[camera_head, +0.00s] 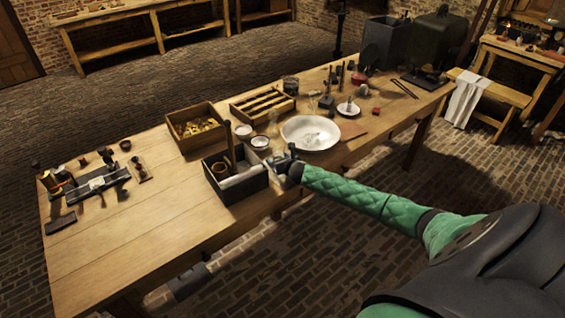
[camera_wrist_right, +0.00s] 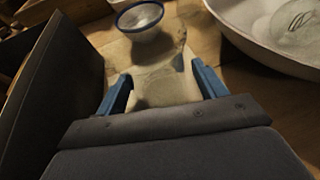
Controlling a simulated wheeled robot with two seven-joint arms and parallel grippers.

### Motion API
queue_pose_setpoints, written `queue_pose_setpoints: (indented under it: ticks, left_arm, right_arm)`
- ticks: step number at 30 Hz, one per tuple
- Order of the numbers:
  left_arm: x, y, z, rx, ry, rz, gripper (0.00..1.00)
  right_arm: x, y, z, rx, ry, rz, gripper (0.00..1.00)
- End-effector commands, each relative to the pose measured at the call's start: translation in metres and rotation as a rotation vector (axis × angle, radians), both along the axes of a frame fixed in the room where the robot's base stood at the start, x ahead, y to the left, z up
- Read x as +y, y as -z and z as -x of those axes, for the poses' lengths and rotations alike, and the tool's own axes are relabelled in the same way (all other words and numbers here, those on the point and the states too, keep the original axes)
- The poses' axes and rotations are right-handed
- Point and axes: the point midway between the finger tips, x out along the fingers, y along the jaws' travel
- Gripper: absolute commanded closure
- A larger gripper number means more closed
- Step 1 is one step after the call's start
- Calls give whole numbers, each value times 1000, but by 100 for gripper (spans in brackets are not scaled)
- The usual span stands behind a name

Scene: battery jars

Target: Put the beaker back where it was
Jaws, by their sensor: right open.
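My right gripper (camera_head: 285,157) is over the front edge of the table, between the dark grey box and the large white basin. In the right wrist view its two blue fingers (camera_wrist_right: 160,88) are apart. A clear glass vessel, probably the beaker (camera_wrist_right: 181,42), shows faintly just beyond and between the fingertips. Its outline is hard to make out, and I cannot tell whether it reaches between the fingers. In the head view a clear glass (camera_head: 273,122) stands behind the gripper, left of the basin. My left gripper is not in view.
The dark grey box (camera_head: 243,189) stands close left of my right gripper. The white basin (camera_head: 300,144) is close right, with a glass item inside. A blue-rimmed white bowl (camera_wrist_right: 140,20) is just ahead. A wooden tray (camera_head: 180,143) stands further left.

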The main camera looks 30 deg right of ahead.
Motion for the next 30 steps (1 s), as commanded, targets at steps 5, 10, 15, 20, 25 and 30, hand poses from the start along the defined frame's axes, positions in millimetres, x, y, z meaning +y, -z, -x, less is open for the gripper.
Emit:
queue_pose_setpoints:
  ticks: [5,10,15,20,25,30]
  left_arm:
    - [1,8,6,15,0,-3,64]
    - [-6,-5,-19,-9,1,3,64]
    - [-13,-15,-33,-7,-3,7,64]
    - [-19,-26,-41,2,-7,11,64]
    - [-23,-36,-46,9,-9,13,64]
    - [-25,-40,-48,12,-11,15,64]
  right_arm:
    - [1,-4,17,0,-2,1,29]
    - [4,-14,42,0,-2,3,29]
    - [7,-25,69,0,-1,3,29]
    - [10,-35,90,0,-2,1,29]
    - [11,-42,104,0,1,0,29]
    - [12,-46,109,-1,0,0,29]
